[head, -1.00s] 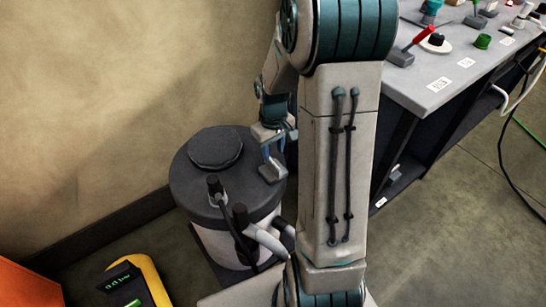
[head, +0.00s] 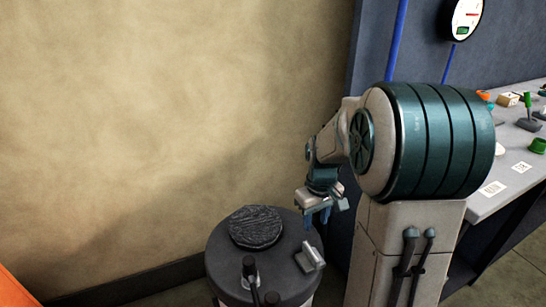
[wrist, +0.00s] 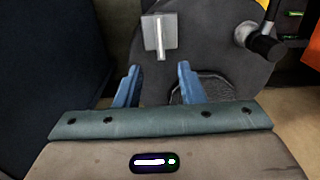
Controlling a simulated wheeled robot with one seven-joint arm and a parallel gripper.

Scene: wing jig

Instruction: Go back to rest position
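My gripper (head: 318,217) hangs with its blue fingers pointing down above the dark drum lid (head: 225,255). In the wrist view its two fingers (wrist: 157,84) are spread apart with nothing between them, so it is open and empty. A grey block with a raised light bar (head: 310,258) sits on the lid, apart from the fingers. It also shows ahead of the fingertips in the wrist view (wrist: 151,36). My arm's large teal joint fills the right of the head view.
A round black textured disc (head: 255,227) and a dark hose fitting (head: 250,270) are on the drum. A grey bench (head: 505,183) with small tools stands at the right. A gauge (head: 466,18) hangs behind it. The tan wall at left is bare.

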